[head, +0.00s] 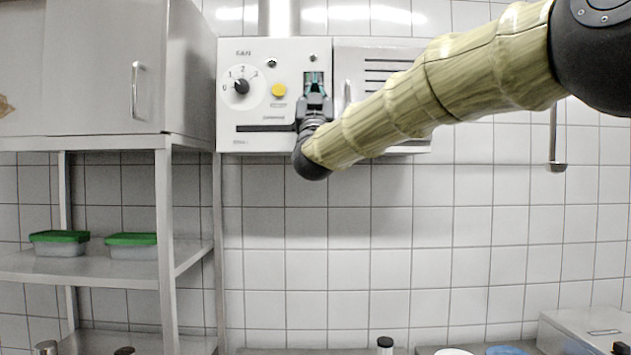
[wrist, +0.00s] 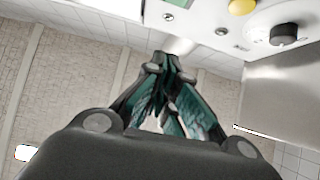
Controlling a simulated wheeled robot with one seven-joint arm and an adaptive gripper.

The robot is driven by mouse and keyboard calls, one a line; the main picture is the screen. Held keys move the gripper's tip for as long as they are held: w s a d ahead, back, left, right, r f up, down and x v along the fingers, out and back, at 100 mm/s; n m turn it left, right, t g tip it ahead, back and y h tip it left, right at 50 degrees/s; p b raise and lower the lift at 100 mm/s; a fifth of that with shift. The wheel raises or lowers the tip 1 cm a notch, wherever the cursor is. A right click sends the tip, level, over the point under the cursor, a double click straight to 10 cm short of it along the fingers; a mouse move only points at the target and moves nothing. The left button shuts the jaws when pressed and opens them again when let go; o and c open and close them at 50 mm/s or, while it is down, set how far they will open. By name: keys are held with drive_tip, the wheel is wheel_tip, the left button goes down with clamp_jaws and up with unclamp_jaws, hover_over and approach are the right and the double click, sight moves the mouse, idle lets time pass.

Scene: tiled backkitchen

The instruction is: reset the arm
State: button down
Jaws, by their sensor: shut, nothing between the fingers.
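My gripper (head: 315,82) is raised in front of the white control box (head: 290,52) on the tiled wall, with its fingers pointing up. In the wrist view my gripper (wrist: 172,68) has its dark and teal fingers together at the tips, with nothing between them. My arm, in a pale wood-patterned cover, reaches in from the upper right and hides part of the box's right side.
The box carries a black dial (head: 241,87) and a yellow button (head: 279,90). A metal cabinet (head: 95,70) and shelf (head: 110,265) with green-lidded containers (head: 132,240) stand at left. A dark-capped container (head: 385,345) is below. The wall area under the arm is clear.

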drive_tip(key=w+d+f+n+g+y, duration=0.1)
drive_tip(key=w+f+g, duration=0.15)
drive_tip(key=f, duration=1.15)
drive_tip(key=w+d+f+g+y, duration=0.15)
drive_tip(key=w+f, duration=0.25)
drive_tip(key=f, duration=0.9)
drive_tip(key=w+d+f+n+g, duration=0.1)
drive_tip(key=w+f+g, duration=0.25)
drive_tip(key=f, duration=1.05)
drive_tip(key=s+d+f+g, duration=0.2)
drive_tip(key=s+f+g, duration=0.15)
drive_tip(key=f, duration=1.25)
drive_tip(key=s+d+f+g, duration=0.2)
drive_tip(key=s+f, duration=0.2)
drive_tip(key=f, duration=1.3)
drive_tip(key=s+d+f+m+g+h, duration=0.1)
drive_tip(key=s+d+f+g, duration=0.3)
drive_tip(key=s+f, duration=0.9)
drive_tip(key=s+d+f+g, duration=0.35)
drive_tip(key=s+f, duration=0.75)
drive_tip(key=f, duration=0.4)
drive_tip(key=s+d+f+g, duration=0.2)
drive_tip(key=s+f, duration=0.1)
drive_tip(key=s, duration=0.8)
drive_tip(key=s+d+f+m+g+h, duration=0.1)
drive_tip(key=s+d+f+g, duration=0.2)
drive_tip(key=s, duration=0.9)
drive_tip(key=s+d+f+g, duration=0.3)
drive_tip(key=s+f, duration=0.1)
drive_tip(key=s, duration=0.8)
